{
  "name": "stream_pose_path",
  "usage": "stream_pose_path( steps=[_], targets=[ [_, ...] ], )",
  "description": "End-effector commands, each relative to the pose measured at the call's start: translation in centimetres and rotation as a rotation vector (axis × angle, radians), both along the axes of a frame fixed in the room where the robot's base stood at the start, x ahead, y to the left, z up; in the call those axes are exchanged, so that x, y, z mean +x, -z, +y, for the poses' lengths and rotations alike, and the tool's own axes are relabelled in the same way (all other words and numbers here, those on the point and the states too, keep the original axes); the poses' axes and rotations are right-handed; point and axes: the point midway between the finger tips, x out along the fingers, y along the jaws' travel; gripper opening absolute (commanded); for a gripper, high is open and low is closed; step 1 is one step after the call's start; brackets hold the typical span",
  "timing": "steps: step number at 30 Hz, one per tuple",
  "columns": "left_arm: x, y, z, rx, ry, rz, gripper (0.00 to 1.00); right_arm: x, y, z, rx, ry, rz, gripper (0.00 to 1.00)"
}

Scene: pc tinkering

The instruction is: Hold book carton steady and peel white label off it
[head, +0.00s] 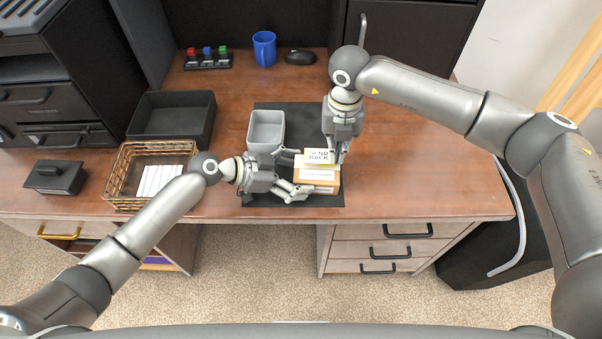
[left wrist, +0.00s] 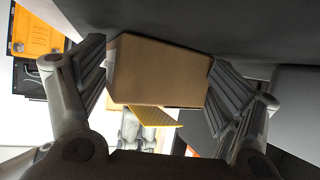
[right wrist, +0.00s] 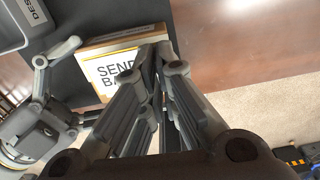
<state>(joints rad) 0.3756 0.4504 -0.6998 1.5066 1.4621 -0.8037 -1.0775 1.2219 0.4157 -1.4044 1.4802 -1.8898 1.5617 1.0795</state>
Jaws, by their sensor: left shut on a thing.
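The book carton (head: 316,187) is a small brown box on the dark mat near the desk's front edge. My left gripper (head: 298,173) reaches in from the left and is shut around it; the left wrist view shows the carton (left wrist: 158,72) between both fingers. The white label (head: 319,156), printed SEND BACK, stands out from the carton; its yellow underside (left wrist: 153,117) shows in the left wrist view. My right gripper (head: 338,158) points down from above, its fingers together at the right edge of the label (right wrist: 112,72). The fingertips hide their contact.
A grey bin (head: 266,130) stands behind the carton. A wicker basket (head: 122,172) with white paper, a black tray (head: 172,118) and a small black box (head: 55,178) are left. A blue mug (head: 264,48) and mouse (head: 300,57) are at the back. The desk's right side is clear.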

Motion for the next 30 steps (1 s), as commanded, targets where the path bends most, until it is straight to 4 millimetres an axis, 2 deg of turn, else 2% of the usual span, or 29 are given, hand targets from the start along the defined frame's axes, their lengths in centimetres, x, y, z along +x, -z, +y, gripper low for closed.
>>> stream_pose_path(
  steps=[23,30],
  targets=[
    [0.1,-0.2,-0.1,-0.003,0.0,-0.002,0.56,0.0,-0.9,-0.2,0.0,0.0,0.0,0.0],
    [0.1,-0.2,-0.1,-0.003,-0.001,-0.003,0.56,0.0,-2.1,-0.2,0.002,0.0,-0.001,0.0]
  ],
)
